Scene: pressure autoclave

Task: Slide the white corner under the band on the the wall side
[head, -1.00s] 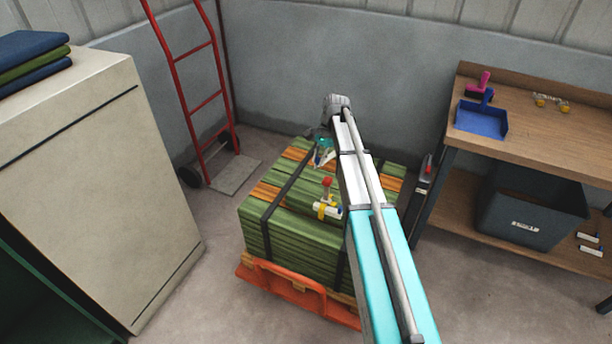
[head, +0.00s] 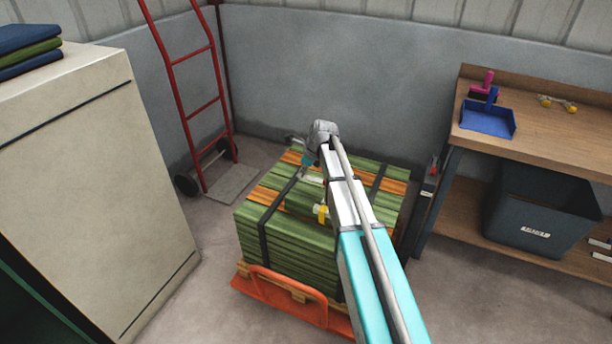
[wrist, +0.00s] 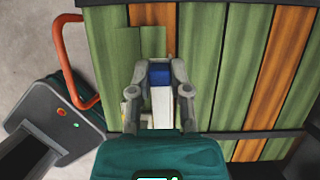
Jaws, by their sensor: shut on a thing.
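My gripper (wrist: 162,68) is over the top of the strapped stack in the wrist view. Its fingers are shut on a white piece with a blue end, which I take for the white corner (wrist: 161,104). In the head view my gripper (head: 308,160) is above the stack's far left part, close to the left black band (head: 264,228). A second black band (head: 377,180) crosses the stack further right. In the wrist view a dark band (wrist: 265,134) crosses beside the gripper. I cannot tell whether the corner touches a band.
The green and orange board stack (head: 285,250) stands on an orange-railed carrier (head: 280,292). A small yellow item (head: 321,213) lies on top. A red hand truck (head: 193,70) leans at the wall. A workbench (head: 555,140) is right, a pale cabinet (head: 90,180) left.

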